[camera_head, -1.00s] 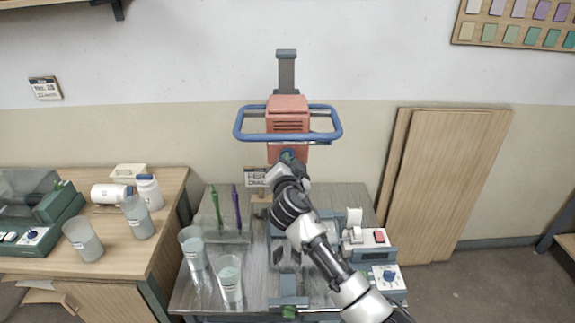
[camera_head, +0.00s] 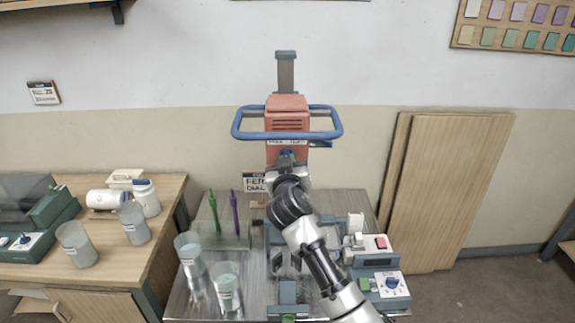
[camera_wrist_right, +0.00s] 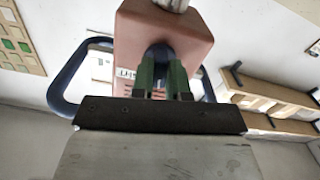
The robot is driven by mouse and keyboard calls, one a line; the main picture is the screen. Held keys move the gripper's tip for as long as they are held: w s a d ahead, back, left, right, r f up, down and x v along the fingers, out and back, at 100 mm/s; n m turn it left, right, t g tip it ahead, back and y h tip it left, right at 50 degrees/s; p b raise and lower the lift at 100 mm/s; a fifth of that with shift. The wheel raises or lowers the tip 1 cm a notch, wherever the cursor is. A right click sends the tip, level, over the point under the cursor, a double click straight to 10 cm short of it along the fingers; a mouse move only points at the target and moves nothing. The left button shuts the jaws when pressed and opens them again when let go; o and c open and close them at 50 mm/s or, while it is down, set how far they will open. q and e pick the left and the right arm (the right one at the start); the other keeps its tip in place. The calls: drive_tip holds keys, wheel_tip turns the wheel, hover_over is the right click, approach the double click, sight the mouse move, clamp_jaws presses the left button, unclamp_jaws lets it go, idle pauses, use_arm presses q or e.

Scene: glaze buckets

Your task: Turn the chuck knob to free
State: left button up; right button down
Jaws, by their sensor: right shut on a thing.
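The chuck knob (camera_wrist_right: 158,54) is a dark blue knob on the underside front of a red mixer head (camera_head: 287,117) with a blue loop handle (camera_head: 240,122). My right gripper (camera_wrist_right: 160,72) is shut on the knob, with a green finger on each side of it in the right wrist view. In the head view my right gripper (camera_head: 287,162) reaches up to the head from below, and the knob is mostly hidden behind it. A label on the head is partly covered, so the knob's setting cannot be read. My left gripper is not in view.
Below the head is a metal table (camera_head: 205,300) with two cups (camera_head: 227,287), green and purple tools in a holder (camera_head: 228,235), and a dial box (camera_head: 391,284) at right. A wooden bench (camera_head: 165,200) stands left. Boards (camera_head: 455,190) lean on the wall.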

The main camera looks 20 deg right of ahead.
drive_tip(key=shift+n+p, duration=0.5)
drive_tip(key=shift+n, duration=2.8)
drive_tip(key=c, duration=1.1)
unclamp_jaws()
drive_tip(key=shift+s, duration=0.15)
drive_tip(key=b+v, duration=0.3)
drive_tip(key=v, duration=0.7)
drive_tip(key=shift+s+a+r+b, duration=0.1)
drive_tip(key=shift+s+b, duration=0.15)
drive_tip(key=shift+b, duration=0.1)
